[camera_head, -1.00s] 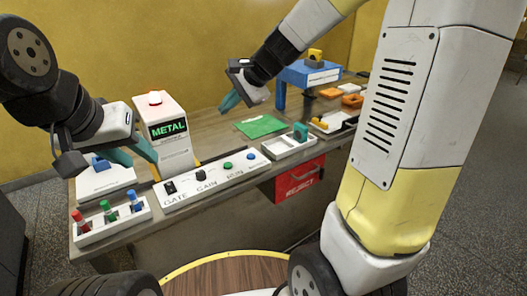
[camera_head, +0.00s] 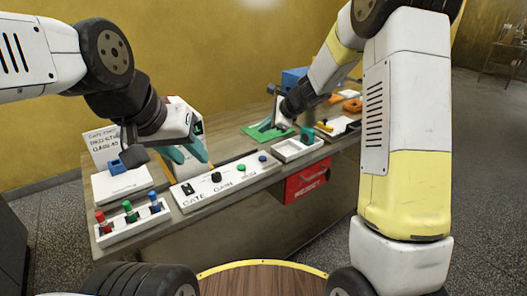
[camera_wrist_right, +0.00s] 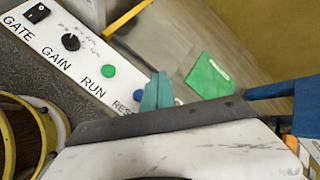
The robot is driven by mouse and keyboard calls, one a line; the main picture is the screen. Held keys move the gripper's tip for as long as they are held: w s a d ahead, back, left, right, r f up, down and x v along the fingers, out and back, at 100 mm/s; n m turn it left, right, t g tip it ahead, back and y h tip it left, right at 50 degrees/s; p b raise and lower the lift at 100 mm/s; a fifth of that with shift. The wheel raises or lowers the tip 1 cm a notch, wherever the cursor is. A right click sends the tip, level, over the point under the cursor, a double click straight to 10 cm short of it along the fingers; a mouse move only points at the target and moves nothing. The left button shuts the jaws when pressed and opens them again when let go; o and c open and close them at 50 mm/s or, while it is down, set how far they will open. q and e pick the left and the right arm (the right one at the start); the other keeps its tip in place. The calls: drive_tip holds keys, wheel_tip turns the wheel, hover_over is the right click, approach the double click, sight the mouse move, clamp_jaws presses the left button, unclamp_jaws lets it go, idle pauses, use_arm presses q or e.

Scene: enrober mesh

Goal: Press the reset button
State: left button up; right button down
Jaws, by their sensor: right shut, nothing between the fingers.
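The white control panel (camera_head: 220,180) lies along the table's front edge. Its blue reset button (camera_head: 262,158) is at the right end, beside the green run button (camera_head: 241,168). In the right wrist view the blue reset button (camera_wrist_right: 178,102) peeks out beside my right fingers, and its label is partly covered. My right gripper (camera_wrist_right: 157,92) is shut and empty, apart from the button as far as I can see. In the head view it is above and behind the panel's right end. My left gripper (camera_head: 188,155) appears open and empty, over the panel's left part.
The metal detector box (camera_head: 180,112) stands behind my left gripper. A tray of coloured plugs (camera_head: 130,222) is at the left. A green sheet (camera_wrist_right: 209,76) lies behind.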

sight(265, 159)
drive_tip(key=shift+f, duration=4.4)
drive_tip(key=shift+f, duration=0.4)
drive_tip(key=shift+f, duration=0.5)
drive_tip(key=shift+r, duration=0.9)
drive_tip(key=shift+r, duration=2.55)
